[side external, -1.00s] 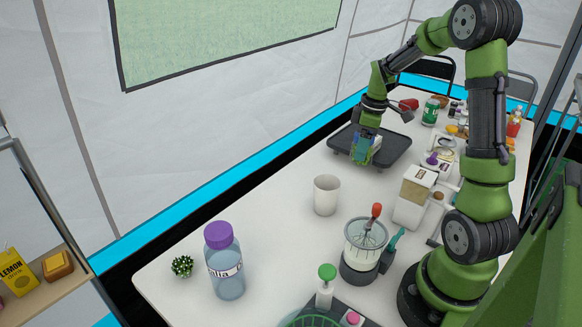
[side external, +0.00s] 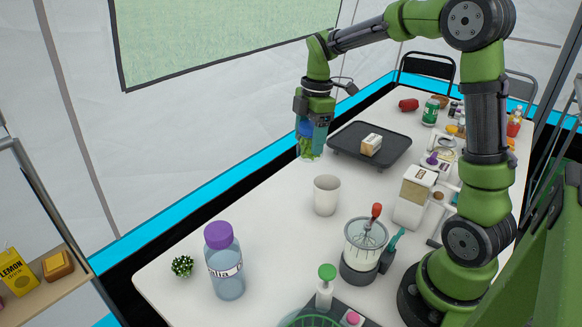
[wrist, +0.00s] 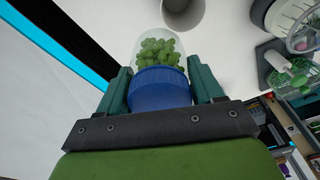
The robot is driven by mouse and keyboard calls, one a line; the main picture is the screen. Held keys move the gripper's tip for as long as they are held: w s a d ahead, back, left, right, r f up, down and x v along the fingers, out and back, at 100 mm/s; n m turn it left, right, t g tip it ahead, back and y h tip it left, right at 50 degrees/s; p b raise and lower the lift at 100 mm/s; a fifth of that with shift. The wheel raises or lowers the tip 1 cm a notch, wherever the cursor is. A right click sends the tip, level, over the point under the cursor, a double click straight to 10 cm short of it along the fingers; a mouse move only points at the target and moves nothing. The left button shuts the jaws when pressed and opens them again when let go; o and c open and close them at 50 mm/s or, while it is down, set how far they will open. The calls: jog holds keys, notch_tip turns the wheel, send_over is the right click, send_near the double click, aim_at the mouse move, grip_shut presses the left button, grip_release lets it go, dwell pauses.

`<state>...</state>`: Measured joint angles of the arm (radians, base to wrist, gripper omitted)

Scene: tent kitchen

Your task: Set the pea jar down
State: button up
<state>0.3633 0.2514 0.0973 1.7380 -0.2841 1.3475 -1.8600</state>
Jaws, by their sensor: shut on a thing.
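The pea jar has a blue lid and clear walls with green peas inside. In the side external view the pea jar (side external: 309,148) hangs below my gripper (side external: 311,127), near the far-left edge of the white table (side external: 262,205). In the wrist view my gripper (wrist: 161,90) is shut on the blue lid of the pea jar (wrist: 160,62), one finger on each side. The jar appears upright and held above the table height; whether its base is over the table or just past its edge is hard to tell.
A dark tray (side external: 346,135) with a small butter-like block (side external: 371,145) lies right of the jar. A white cup (side external: 326,195) stands in front. A purple-capped bottle (side external: 226,262), a small plant (side external: 182,266) and a mixer (side external: 361,246) are nearer. Table between cup and bottle is clear.

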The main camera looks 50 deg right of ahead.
jog(key=a+n, duration=0.7)
jog(key=a, duration=0.6)
jog(key=shift+g, duration=0.3)
jog(key=f, duration=1)
jog(key=w+f, duration=0.1)
jog(key=f, duration=0.4)
jog(key=shift+a, duration=0.1)
jog(key=o, duration=1.2)
jog(key=shift+s+f, duration=0.1)
